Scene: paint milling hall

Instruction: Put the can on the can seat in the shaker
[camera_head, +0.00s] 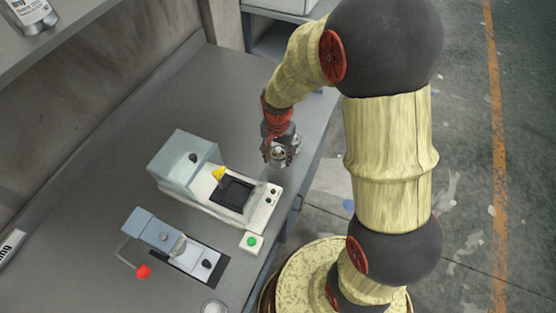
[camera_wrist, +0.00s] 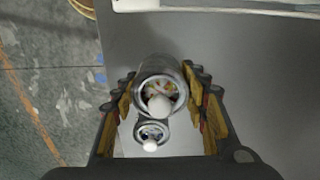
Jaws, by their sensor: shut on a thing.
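My gripper (camera_head: 279,150) is above the grey bench at the back right, past the shaker. It is shut on a small metal can (camera_head: 276,157), which also shows between the two fingers in the wrist view (camera_wrist: 160,72). The can's round end faces the wrist camera, with a white ball-like spot and coloured specks on it. The shaker (camera_head: 184,160) is a pale machine with a grey box, a yellow part and a dark square recess (camera_head: 233,192), apparently the can seat. The recess looks empty. The can is apart from the shaker.
A smaller round metal thing (camera_wrist: 152,132) shows below the can; I cannot tell what it is. A device with a red-knobbed lever (camera_head: 158,232) and a green button box (camera_head: 251,241) stand nearer. A round container (camera_head: 214,306) is at the front. The bench (camera_head: 240,90) is clear behind the shaker.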

